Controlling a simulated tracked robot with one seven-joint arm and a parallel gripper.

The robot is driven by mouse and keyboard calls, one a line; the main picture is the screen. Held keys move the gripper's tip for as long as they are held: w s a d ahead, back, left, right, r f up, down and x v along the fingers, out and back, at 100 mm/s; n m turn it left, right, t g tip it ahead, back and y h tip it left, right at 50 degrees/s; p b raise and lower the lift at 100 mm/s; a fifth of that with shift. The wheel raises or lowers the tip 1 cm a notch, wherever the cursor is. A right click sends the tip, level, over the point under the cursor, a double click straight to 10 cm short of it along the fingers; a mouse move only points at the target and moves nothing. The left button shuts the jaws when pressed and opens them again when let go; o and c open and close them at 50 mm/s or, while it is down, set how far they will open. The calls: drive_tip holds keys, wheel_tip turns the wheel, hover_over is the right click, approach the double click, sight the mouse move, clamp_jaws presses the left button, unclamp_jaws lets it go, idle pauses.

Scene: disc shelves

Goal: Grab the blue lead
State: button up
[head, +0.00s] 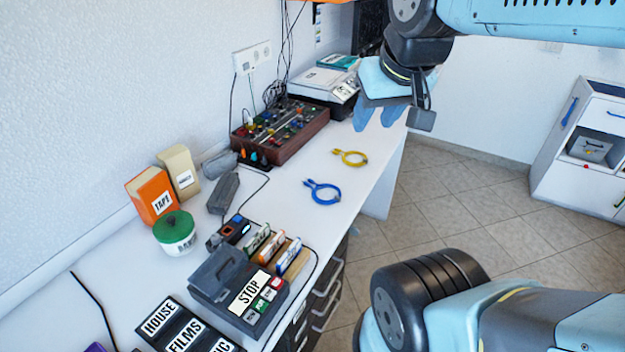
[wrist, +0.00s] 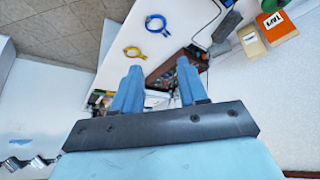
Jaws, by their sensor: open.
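The blue lead (head: 323,192) lies coiled in a ring on the white desk, towards its right edge. It also shows in the wrist view (wrist: 156,24), near the top. A similar yellow lead (head: 350,157) lies on the desk behind it, and in the wrist view (wrist: 134,52) it is left of the blue one. My gripper (head: 377,115) hangs above the far right part of the desk, beyond both leads and apart from them. In the wrist view its two blue fingers (wrist: 158,80) are spread with nothing between them.
A brown board with knobs and plugs (head: 280,132) stands against the wall. A grey tape player (head: 238,290), an orange box (head: 152,194) and a green-lidded tub (head: 175,233) fill the near desk. The desk around the leads is clear. Floor lies right of the desk edge.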

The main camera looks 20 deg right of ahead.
drive_tip(key=shift+o, duration=0.7)
drive_tip(key=shift+w+d, duration=0.1)
drive_tip(key=shift+w, duration=0.05)
drive_tip(key=w+f+m+g, duration=0.4)
drive_tip(key=w+f+m, duration=1.3)
drive_tip(key=w, duration=0.4)
drive_tip(key=w+f+m, duration=0.1)
drive_tip(key=f+m, duration=0.1)
drive_tip(key=f, duration=0.6)
drive_tip(key=w+f+m, duration=0.2)
drive_tip(key=f, duration=0.6)
drive_tip(key=w+d+f+m, duration=0.1)
drive_tip(key=w+f+m, duration=0.1)
drive_tip(key=f, duration=0.6)
drive_tip(key=shift+w+f+m+g, duration=0.2)
drive_tip(key=shift+m+g, duration=0.1)
drive_tip(key=shift+g, duration=0.1)
drive_tip(key=shift+c, duration=0.3)
clamp_jaws()
